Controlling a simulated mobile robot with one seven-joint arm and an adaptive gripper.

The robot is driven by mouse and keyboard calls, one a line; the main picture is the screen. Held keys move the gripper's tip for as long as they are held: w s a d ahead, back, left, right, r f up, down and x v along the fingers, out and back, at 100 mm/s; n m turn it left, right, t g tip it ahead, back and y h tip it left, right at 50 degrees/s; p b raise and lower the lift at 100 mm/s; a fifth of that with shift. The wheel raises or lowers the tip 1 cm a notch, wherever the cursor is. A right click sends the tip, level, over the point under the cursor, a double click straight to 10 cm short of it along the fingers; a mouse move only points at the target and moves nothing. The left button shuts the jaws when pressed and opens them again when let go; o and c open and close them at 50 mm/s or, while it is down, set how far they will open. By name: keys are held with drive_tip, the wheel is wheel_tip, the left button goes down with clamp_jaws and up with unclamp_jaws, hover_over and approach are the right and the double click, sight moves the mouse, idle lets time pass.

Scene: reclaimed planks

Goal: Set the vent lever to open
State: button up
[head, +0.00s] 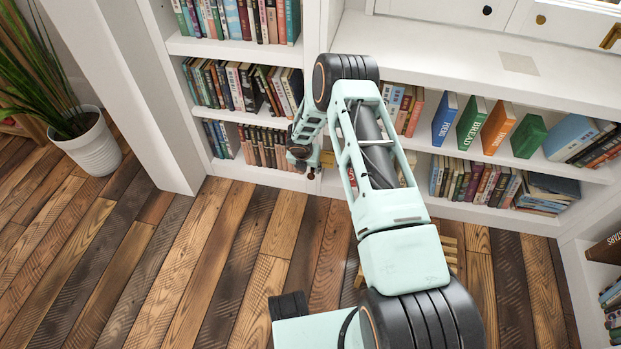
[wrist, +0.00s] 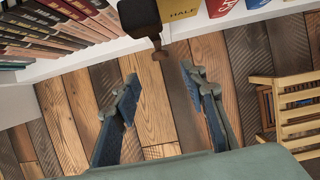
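In the wrist view, a dark brown block (wrist: 139,16) with a thin brown bar (wrist: 160,53) at its lower end hangs at the top middle; it appears to be the vent lever. Beside it is a yellow label reading HALF (wrist: 183,12), then a red label (wrist: 219,7) and a blue one, cut off by the frame edge. Which label the lever points at I cannot tell. My gripper (wrist: 158,76) is open and empty, its two fingers apart just below the lever's bar. In the head view my gripper (head: 304,160) is by the lower shelves, and my arm hides the lever.
White bookshelves with rows of books (head: 249,88) stand around the gripper. A potted plant in a white pot (head: 90,147) is at the left. A slatted wooden piece (wrist: 298,112) stands on the floor at the wrist view's right. The plank floor (head: 150,270) is mostly clear.

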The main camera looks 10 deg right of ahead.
sight(311, 175)
drive_tip(key=b+x, duration=0.4)
drive_tip(key=x, duration=0.6)
drive_tip(key=shift+f, duration=0.25)
drive_tip(key=shift+c, duration=0.3)
clamp_jaws()
